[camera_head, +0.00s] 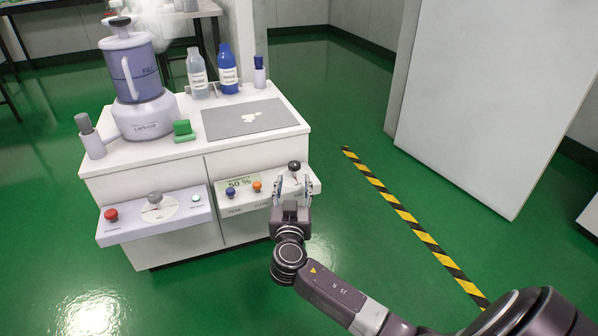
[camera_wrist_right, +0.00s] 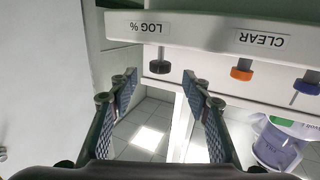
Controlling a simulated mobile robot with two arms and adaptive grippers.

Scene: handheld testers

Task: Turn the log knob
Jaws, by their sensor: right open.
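The log knob (camera_head: 294,166) is a small dark knob at the right end of the right-hand tester panel (camera_head: 262,204). In the right wrist view, which shows the panel upside down, the dark knob (camera_wrist_right: 160,66) sits beside the "LOG %" label. My right gripper (camera_head: 292,187) is open in front of the panel's right end. In the wrist view its two fingers (camera_wrist_right: 162,90) stand apart with the knob just beyond the gap between their tips. Nothing is between the fingers, and they appear not to touch the knob. My left gripper is not in view.
A blue button (camera_head: 230,191) and an orange button (camera_head: 257,186) sit left of the knob, by a display (camera_head: 238,182) reading 50 %. A left panel (camera_head: 157,217) has red and white buttons and a dial. A blender, bottles and grey mat stand on the cabinet top.

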